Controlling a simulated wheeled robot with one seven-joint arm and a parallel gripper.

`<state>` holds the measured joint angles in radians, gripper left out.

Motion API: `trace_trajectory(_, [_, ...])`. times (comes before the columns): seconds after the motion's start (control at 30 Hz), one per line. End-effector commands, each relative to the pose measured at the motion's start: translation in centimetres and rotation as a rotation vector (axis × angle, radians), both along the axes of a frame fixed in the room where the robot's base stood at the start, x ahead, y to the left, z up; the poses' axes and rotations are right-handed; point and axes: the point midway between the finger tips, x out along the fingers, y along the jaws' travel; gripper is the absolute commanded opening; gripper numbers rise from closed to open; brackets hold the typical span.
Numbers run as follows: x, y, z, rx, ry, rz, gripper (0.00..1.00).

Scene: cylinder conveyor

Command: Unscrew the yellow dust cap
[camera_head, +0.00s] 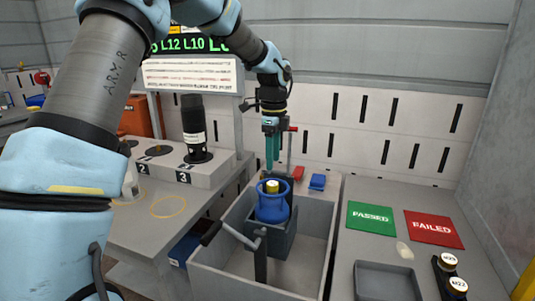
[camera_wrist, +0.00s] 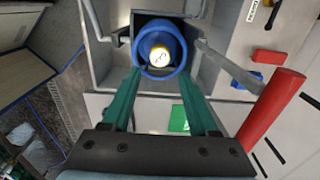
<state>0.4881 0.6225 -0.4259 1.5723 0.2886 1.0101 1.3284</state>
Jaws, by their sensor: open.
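The yellow dust cap (camera_head: 272,186) sits on top of a blue cylinder (camera_head: 272,209), which stands upright in a grey holder (camera_head: 283,243). In the wrist view the cap (camera_wrist: 159,56) shows as a yellow disc inside the blue ring of the cylinder (camera_wrist: 172,71). The thread under the cap is hidden.
The holder stands in a grey bin (camera_head: 318,253) with a lever handle (camera_head: 238,235). A red-handled part (camera_wrist: 268,108) is close to my gripper. Red (camera_head: 298,174) and blue (camera_head: 318,182) blocks lie behind. PASSED (camera_head: 371,218) and FAILED (camera_head: 434,229) mats are right; a black cylinder (camera_head: 194,128) stands left.

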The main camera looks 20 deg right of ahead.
Motion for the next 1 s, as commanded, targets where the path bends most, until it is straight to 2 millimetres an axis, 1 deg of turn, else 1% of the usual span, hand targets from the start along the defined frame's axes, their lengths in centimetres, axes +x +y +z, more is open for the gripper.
trace_trajectory(0.3, [-0.1, 0.1, -5.5, 0.002, 0.002, 0.001, 0.60])
trace_trajectory(0.5, [0.0, 0.1, -8.1, 0.001, 0.001, 0.004, 0.60])
trace_trajectory(0.7, [0.0, 0.1, -9.1, 0.000, -0.001, 0.004, 0.60])
trace_trajectory(0.93, [0.0, 0.1, -9.2, 0.000, -0.001, 0.004, 0.60])
trace_trajectory(0.97, [0.0, 0.1, -9.2, 0.000, -0.001, 0.004, 0.59])
trace_trajectory(1.0, [0.0, 0.1, -9.2, 0.000, -0.001, 0.004, 0.54])
